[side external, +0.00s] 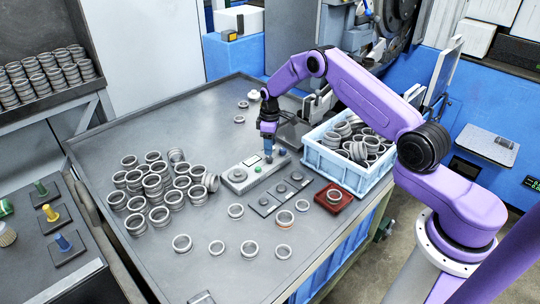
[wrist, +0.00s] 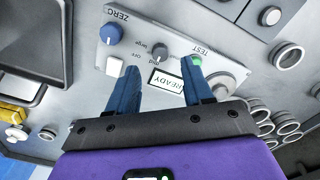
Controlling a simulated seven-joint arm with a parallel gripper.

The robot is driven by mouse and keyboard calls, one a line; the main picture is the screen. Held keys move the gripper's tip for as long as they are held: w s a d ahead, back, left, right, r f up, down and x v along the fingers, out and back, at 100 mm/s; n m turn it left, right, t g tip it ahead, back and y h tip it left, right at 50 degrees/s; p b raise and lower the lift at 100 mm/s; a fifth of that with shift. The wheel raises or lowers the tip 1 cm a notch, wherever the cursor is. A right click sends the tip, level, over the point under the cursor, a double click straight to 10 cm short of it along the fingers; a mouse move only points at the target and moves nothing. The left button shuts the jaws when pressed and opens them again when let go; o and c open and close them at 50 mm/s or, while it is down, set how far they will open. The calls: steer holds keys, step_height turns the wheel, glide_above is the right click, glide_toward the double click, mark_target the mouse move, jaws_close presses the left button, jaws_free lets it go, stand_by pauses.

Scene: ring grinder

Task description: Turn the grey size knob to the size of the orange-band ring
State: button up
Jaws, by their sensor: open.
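The grey size knob (wrist: 160,51) sits on a pale control panel (wrist: 135,48) in the wrist view, with small size lettering around it, "large" among it. Its pointer setting is too small to read. My gripper (wrist: 161,68) is open, its two blue fingers apart, pointing at the panel with the knob between and just beyond the tips; I see no contact. In the side view my gripper (side external: 268,154) hangs over the panel (side external: 240,178). A ring with an orange-brown tint (side external: 285,217) lies on the table in front of the small dark plates; it seems to be the orange-band ring.
The panel also has a blue ZERO knob (wrist: 111,33), a white switch (wrist: 114,66), a READY display (wrist: 166,82) and a green TEST button (wrist: 196,61). Many loose rings (side external: 160,190) lie left. A red tray (side external: 343,203) and blue ring crate (side external: 343,175) stand right.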

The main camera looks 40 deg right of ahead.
mark_target(270, 158)
steer(key=shift+f, duration=2.7)
jaws_close()
